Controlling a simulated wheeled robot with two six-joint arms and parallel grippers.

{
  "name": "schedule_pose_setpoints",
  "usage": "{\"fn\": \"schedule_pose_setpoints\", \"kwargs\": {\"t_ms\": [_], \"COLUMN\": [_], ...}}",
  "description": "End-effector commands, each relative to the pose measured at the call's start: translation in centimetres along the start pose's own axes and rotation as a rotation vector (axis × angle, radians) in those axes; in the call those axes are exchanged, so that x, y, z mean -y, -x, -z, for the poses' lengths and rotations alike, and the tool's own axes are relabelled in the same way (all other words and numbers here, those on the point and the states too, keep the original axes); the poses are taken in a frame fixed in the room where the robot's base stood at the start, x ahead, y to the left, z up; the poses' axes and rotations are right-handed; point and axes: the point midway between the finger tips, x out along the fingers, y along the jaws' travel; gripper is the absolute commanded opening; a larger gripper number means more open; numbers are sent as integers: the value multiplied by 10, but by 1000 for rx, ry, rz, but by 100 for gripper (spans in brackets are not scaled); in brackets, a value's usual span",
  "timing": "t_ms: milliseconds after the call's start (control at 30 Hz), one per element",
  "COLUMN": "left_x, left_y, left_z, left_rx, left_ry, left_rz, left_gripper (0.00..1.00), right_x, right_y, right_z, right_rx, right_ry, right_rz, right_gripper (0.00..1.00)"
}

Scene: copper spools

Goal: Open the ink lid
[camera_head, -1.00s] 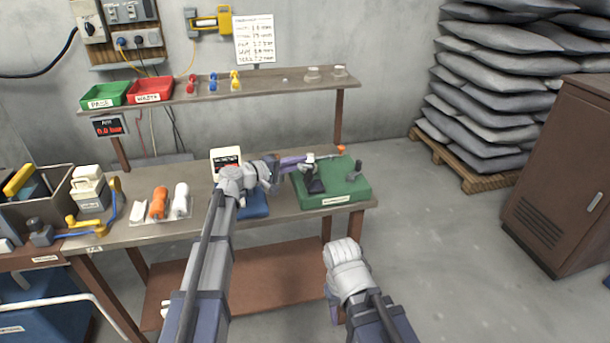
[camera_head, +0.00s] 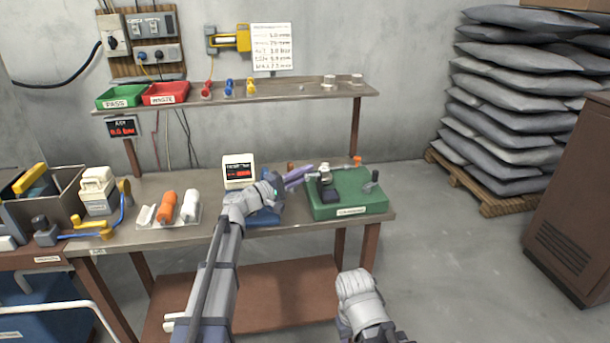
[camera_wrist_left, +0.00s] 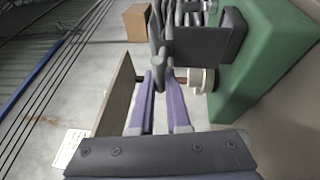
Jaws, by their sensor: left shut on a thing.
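A green-based device (camera_head: 350,201) stands at the right end of the workbench. It carries a dark block (camera_head: 328,193) with a pale part above it. I cannot make out clearly which part is the ink lid. My left gripper (camera_head: 304,171) has purple fingers and reaches the device from its left side. In the left wrist view the gripper (camera_wrist_left: 160,76) is shut on a slim dark grey part (camera_wrist_left: 157,50) of the device, whose green body also shows on the right (camera_wrist_left: 255,75). My right wrist shows low in the head view; its fingers are hidden.
A small monitor (camera_head: 239,169) stands behind my left wrist. Orange (camera_head: 167,207) and white (camera_head: 190,208) spools lie on the left of the bench (camera_head: 148,240). A shelf (camera_head: 285,97) with red and green bins runs above.

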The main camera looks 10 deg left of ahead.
Motion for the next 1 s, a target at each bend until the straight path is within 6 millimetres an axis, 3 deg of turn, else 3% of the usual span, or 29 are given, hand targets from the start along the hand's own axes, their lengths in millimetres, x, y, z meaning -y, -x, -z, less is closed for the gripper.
{"fn": "schedule_pose_setpoints", "kwargs": {"t_ms": [100,133,400,700,1000], "left_x": [1,1,0,0,1], "left_y": [-1,-1,0,4,51], "left_z": [-2,-2,-1,-1,-1], "left_rx": [6,6,2,0,-1], "left_ry": [-1,-1,0,0,0], "left_rz": [2,2,1,0,-1], "left_gripper": [0,16,45,45,45], "right_x": [0,0,0,0,1], "right_y": [0,0,0,-1,-8], "right_z": [0,0,0,0,0], "right_rx": [0,0,0,0,0], "right_ry": [0,0,0,0,0], "right_rz": [0,0,0,0,0], "right_gripper": [50,50,50,50,50]}}
